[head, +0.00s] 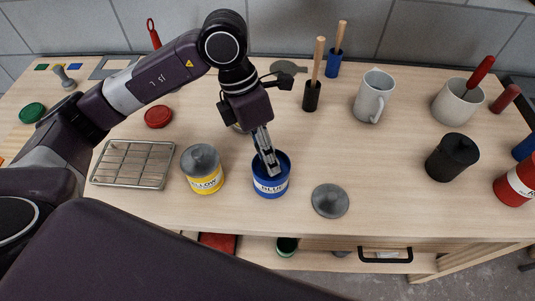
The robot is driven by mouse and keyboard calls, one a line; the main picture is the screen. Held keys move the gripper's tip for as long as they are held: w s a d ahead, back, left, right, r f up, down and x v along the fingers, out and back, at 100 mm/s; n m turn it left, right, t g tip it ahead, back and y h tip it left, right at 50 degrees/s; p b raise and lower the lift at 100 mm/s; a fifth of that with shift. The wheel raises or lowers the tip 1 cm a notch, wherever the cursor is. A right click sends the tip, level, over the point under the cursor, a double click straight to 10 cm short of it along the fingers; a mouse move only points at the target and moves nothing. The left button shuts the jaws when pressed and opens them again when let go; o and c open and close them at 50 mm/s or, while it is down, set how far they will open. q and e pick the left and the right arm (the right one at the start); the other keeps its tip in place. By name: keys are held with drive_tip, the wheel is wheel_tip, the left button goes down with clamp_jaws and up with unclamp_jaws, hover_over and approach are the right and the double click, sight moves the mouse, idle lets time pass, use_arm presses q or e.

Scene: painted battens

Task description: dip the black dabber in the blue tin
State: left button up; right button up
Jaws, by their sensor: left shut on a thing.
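The blue tin (271,188) stands open near the front edge of the table. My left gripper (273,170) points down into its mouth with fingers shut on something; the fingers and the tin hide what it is. A wooden-handled stick stands upright with a black lower part (312,97) farther back; I cannot tell whether this is the black dabber in a holder. A similar one has a blue lower part (333,64). My right gripper is not in view.
A lidded yellow tin (206,180) stands close left of the blue tin, beside a wire rack (133,164). A loose grey lid (330,201) lies to the right. The table's middle right is clear.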

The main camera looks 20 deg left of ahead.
use_arm(q)
drive_tip(key=shift+r+p, duration=0.95)
drive_tip(key=shift+r, duration=1.1)
drive_tip(key=shift+r+p, duration=1.5)
drive_tip(key=shift+r, duration=1.05)
drive_tip(key=shift+f, duration=0.1)
